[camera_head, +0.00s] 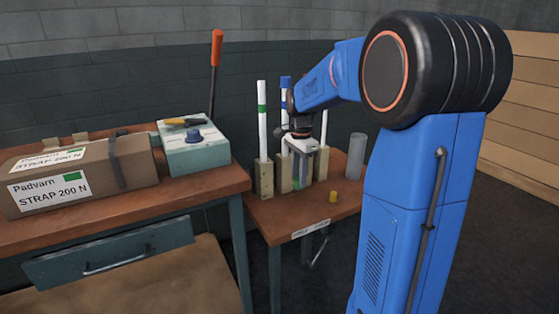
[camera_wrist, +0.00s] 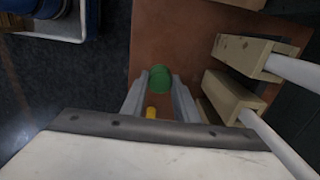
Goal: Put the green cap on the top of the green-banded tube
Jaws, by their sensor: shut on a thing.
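The green-banded tube (camera_head: 262,122) is white with a green band near its top. It stands upright in a wooden block (camera_head: 264,180) on the small brown table, with nothing on its top. My gripper (camera_wrist: 158,88) points down over the table, right of that tube in the head view. It is shut on the green cap (camera_wrist: 159,75), which shows between the fingertips in the wrist view. In the head view the cap is small and partly hidden by the fingers. I cannot tell whether it touches the table.
A blue-banded tube (camera_head: 285,82) stands beside the green-banded one, partly behind my arm. A yellow cap (camera_head: 333,196) lies near the table's front. A grey cylinder (camera_head: 357,156) stands at the right. A workbench at the left holds a carton (camera_head: 80,180) and a pale box (camera_head: 195,153).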

